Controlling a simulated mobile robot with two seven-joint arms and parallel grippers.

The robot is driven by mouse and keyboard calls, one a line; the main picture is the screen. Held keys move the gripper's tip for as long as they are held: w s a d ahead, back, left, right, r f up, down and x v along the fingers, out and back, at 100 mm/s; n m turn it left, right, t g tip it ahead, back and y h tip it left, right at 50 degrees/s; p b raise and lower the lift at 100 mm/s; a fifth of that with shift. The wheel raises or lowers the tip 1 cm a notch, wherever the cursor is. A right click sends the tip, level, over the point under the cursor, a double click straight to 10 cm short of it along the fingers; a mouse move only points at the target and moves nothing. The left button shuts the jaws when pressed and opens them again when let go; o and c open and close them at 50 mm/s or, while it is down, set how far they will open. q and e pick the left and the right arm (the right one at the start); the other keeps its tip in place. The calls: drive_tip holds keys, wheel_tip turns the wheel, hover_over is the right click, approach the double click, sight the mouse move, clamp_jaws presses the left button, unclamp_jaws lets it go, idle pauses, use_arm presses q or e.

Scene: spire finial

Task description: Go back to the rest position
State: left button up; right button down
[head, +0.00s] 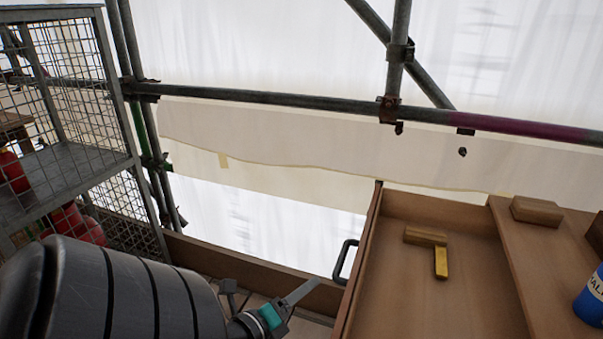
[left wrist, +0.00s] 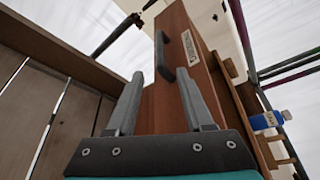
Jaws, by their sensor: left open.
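My left gripper (head: 272,288) is low in the head view, left of a wooden box. Its two grey fingers are spread, and they also show in the left wrist view (left wrist: 160,76) with nothing between them. The box's black handle (head: 345,260) is to the right of the gripper in the head view. In the left wrist view the handle (left wrist: 163,57) appears beyond and between the fingertips, apart from them as far as I can tell. My right gripper is in neither view.
The wooden box (head: 372,262) holds a wooden block (head: 425,237) and a brass-coloured piece (head: 441,263). Another block (head: 537,211) and a blue bottle (head: 590,298) are at the right. A wire-mesh cage (head: 75,185) with red cylinders (head: 85,228) stands left. Scaffold tubes (head: 290,99) cross behind.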

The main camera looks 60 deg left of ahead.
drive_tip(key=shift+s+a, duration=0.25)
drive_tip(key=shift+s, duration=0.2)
